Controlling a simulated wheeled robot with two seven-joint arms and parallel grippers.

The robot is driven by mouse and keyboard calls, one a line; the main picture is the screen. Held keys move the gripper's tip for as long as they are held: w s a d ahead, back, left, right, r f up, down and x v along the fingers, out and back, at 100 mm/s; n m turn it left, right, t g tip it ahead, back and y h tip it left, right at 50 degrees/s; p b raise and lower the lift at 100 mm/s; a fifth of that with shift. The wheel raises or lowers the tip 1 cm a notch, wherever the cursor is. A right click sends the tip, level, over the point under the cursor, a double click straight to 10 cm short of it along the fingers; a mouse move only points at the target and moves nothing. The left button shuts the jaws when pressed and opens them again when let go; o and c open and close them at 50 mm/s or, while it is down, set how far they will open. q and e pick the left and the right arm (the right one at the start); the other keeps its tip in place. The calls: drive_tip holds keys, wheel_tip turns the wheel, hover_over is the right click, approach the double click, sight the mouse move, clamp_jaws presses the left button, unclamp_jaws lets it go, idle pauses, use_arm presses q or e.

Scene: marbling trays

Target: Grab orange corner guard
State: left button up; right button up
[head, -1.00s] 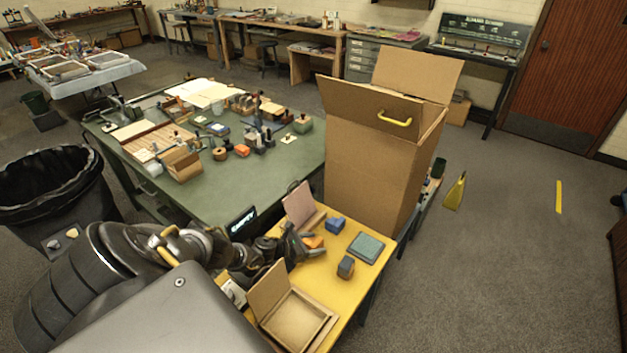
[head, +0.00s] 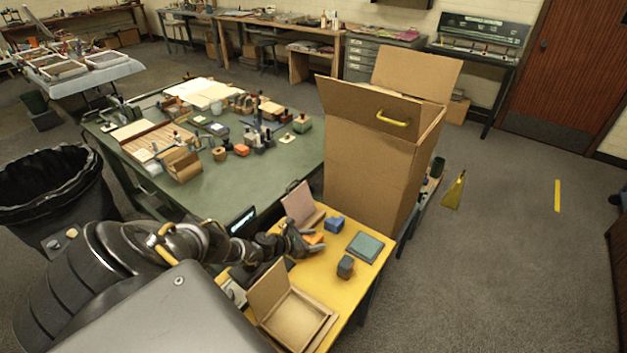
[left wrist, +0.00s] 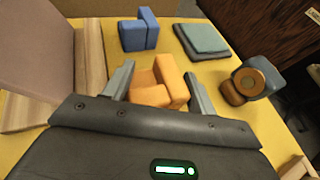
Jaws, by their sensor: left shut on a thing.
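The orange corner guard (left wrist: 168,78) is an L-shaped block between the two fingers of my left gripper (left wrist: 158,88) in the left wrist view. In the head view the orange corner guard (head: 314,238) shows only in part, at the fingers of my left gripper (head: 312,243), low over the yellow table (head: 352,284). The left gripper is shut on it. I cannot tell whether it touches the table. My right gripper is not in view.
A pink panel on a wooden base (head: 301,208) stands behind the gripper. An open cardboard tray (head: 297,315) is in front, a tall cardboard box (head: 370,165) behind.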

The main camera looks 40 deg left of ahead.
use_arm(q)
wheel_tip(320, 180, up, 8)
drive_tip(key=p, duration=0.1)
drive_tip(key=shift+r, duration=0.25)
